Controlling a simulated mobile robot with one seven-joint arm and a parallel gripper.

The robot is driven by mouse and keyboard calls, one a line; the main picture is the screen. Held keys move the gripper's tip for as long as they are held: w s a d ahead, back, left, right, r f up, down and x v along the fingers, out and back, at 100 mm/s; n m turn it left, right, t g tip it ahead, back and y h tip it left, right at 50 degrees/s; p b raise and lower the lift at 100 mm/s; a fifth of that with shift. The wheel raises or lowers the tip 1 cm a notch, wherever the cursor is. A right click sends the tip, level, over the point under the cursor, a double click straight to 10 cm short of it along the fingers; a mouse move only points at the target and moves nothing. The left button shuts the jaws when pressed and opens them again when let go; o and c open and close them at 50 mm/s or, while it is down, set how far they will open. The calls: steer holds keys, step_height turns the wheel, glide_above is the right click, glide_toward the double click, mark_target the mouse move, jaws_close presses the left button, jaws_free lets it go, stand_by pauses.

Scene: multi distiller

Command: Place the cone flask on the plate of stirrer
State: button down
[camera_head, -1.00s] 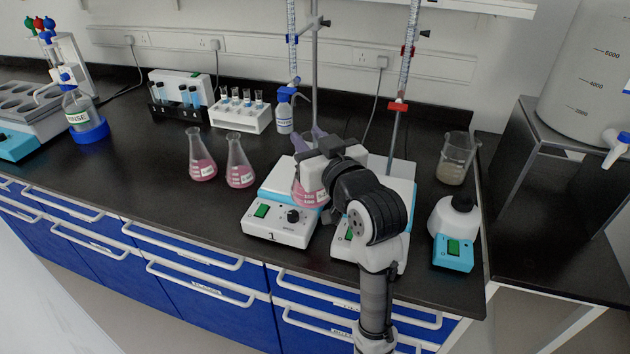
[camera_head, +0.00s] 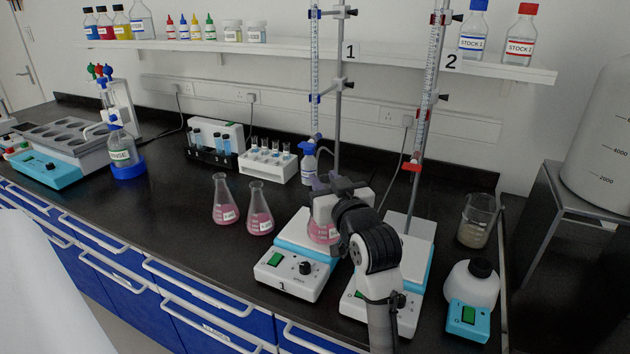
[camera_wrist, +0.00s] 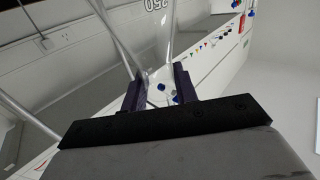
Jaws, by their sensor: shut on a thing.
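My gripper (camera_head: 324,184) is shut on a cone flask (camera_head: 322,234) with pink liquid, over the plate of the left stirrer (camera_head: 290,232), marked 1. The flask looks upright and is partly hidden by my wrist. I cannot tell whether its base touches the plate. In the wrist view, the two dark fingers (camera_wrist: 159,88) are on either side of the clear glass of the flask (camera_wrist: 151,45), which has a "250" mark. A second stirrer (camera_head: 421,247) is just to the right, partly behind my arm.
Two more pink cone flasks, one (camera_head: 225,203) beside another (camera_head: 260,212), stand left of the stirrer. Burettes on stands (camera_head: 340,105) rise behind the stirrers. The front left counter is clear.

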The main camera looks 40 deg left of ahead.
steer(key=w+a+f+b, duration=0.2)
steer(key=w+a+f, duration=0.1)
steer(key=a, duration=0.3)
steer(key=shift+w+f, duration=0.25)
steer(key=shift+w, duration=0.15)
steer(key=shift+f+b, duration=0.15)
steer(key=shift+b, duration=0.2)
steer(key=c, duration=1.1)
jaws_free()
